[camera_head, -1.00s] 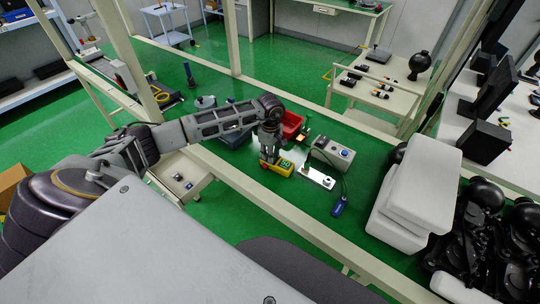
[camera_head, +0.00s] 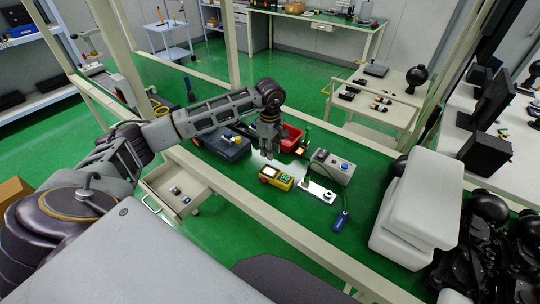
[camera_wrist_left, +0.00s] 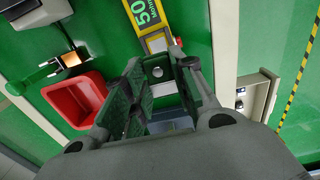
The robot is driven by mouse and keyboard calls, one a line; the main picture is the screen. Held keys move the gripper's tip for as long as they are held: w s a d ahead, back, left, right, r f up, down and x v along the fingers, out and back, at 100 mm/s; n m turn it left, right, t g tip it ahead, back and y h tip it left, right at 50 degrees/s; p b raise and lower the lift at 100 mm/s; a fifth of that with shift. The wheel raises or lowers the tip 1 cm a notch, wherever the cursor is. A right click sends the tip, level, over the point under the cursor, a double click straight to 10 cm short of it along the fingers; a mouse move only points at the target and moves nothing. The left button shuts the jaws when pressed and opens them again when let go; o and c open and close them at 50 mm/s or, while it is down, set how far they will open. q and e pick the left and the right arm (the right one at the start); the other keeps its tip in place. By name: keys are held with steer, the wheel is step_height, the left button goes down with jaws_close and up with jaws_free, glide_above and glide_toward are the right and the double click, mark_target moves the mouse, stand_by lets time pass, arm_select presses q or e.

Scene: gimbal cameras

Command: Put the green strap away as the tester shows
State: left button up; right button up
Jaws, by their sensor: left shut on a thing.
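My left gripper (camera_head: 268,150) is above the left end of the yellow tester (camera_head: 276,177), which lies on the green bench. The tester (camera_wrist_left: 147,12) shows a green screen reading "50" just beyond the fingertips. My right gripper is not in view.
A red bin (camera_head: 291,137) stands just behind the gripper. A grey box with a blue button (camera_head: 333,166) and a white plate (camera_head: 317,191) are to its right. An open drawer (camera_head: 172,188) with small items is at the near left. A frame rail runs along the front.

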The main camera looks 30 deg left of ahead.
arm_select(q)
steer(key=shift+r, duration=0.1)
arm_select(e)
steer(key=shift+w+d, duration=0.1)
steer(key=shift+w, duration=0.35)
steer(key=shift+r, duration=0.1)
